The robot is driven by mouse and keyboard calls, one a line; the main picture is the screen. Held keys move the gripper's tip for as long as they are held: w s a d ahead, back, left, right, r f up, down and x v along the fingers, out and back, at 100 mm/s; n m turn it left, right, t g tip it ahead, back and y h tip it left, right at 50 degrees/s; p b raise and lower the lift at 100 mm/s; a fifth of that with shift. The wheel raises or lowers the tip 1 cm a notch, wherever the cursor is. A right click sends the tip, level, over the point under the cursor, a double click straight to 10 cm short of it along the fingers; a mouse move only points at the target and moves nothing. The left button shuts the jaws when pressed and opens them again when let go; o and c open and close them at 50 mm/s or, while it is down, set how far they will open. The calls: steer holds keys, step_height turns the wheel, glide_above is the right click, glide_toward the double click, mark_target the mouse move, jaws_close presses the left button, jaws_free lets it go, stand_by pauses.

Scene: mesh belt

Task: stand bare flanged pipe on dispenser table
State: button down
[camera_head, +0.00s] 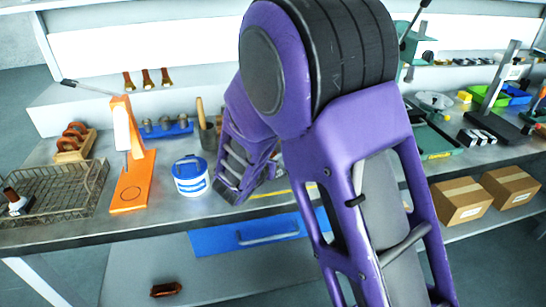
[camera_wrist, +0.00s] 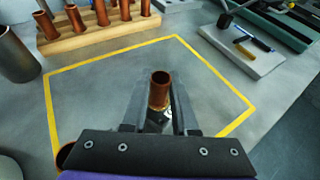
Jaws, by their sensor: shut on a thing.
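My gripper (camera_wrist: 160,100) is shut on a copper-coloured pipe (camera_wrist: 160,80), seen in the wrist view. The pipe's open end faces the camera. Its lower part is hidden between the fingers, so I cannot tell whether it touches the grey worktop below. The pipe appears inside a yellow-outlined area (camera_wrist: 112,54). In the head view my purple arm hides the gripper tips and the held pipe. An orange stand (camera_head: 133,170), with a circle marked on its base, is on the bench at left; I cannot tell if it is the dispenser.
A wooden rack (camera_wrist: 100,34) of copper pipes and a grey cup (camera_wrist: 15,55) lie beyond the yellow outline. A copper rim (camera_wrist: 65,154) shows at lower left.

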steer(key=c, duration=0.7)
jaws_free()
steer(key=shift+f, duration=0.1)
